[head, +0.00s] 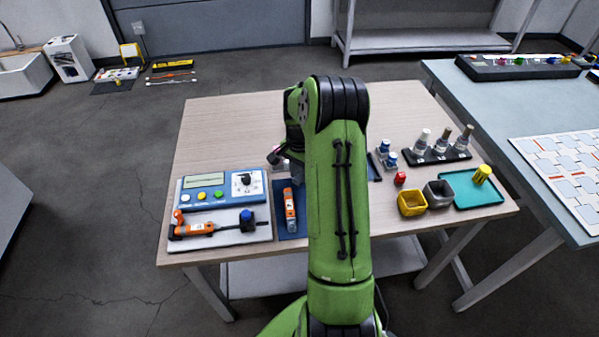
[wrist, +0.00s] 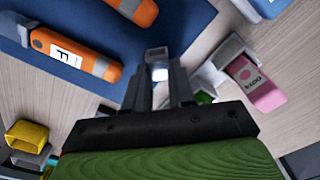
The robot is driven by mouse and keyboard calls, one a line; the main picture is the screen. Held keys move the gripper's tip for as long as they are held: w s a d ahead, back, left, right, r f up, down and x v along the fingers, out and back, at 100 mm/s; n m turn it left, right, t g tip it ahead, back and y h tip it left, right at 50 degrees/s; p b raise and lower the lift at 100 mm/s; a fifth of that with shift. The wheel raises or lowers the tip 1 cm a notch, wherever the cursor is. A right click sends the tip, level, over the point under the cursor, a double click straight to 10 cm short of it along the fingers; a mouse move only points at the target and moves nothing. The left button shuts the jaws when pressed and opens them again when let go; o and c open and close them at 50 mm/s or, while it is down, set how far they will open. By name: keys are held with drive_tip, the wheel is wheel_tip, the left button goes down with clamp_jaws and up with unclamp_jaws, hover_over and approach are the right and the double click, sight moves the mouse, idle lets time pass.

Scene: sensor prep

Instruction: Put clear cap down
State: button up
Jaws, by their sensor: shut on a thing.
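My gripper (wrist: 158,72) is shut on a small clear cap (wrist: 157,53), which shows pale between the fingertips in the wrist view. The cap is held over the pale wooden tabletop, close to the edge of a blue mat (wrist: 95,50). How far it is above the surface I cannot tell. In the head view my gripper (head: 279,157) is left of my green arm, above the table's middle, and the cap is too small to make out there. An orange device (wrist: 75,55) with a white label lies on the blue mat.
A pink labelled block (wrist: 254,82) lies right of my gripper. In the head view, a blue-panelled instrument (head: 221,190) and a white tray (head: 220,238) are at left. Yellow (head: 412,203) and grey (head: 439,194) bins and a teal tray (head: 477,193) are at right. The table's back left is clear.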

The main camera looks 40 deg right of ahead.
drive_tip(key=shift+f, duration=0.2)
drive_tip(key=o, duration=0.8)
drive_tip(key=shift+r, duration=0.1)
